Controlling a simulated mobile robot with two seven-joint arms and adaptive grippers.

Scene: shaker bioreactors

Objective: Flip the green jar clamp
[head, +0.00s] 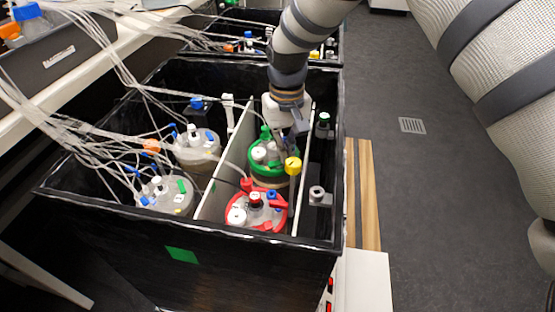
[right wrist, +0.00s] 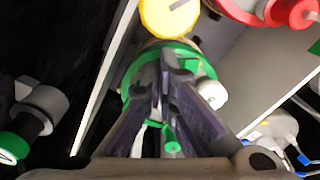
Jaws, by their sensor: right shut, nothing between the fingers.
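The green jar (head: 270,178) stands in the right part of the black box, with a green clamp ring around its lid. The green ring also shows in the right wrist view (right wrist: 130,88), partly hidden behind the fingers. My right gripper (head: 290,143) reaches down over the lid from behind. In the right wrist view its fingers (right wrist: 165,72) are shut with nothing between them, in front of the ring. I cannot tell whether they touch the clamp, or which way its lever lies. My left gripper is not in view.
A yellow cap (head: 292,166) stands close by the fingers. The red-ringed jar (head: 257,222) is directly in front. Light divider panels (head: 219,188) flank the jars. Tubing (head: 110,95) and more jars (head: 197,155) fill the left side.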

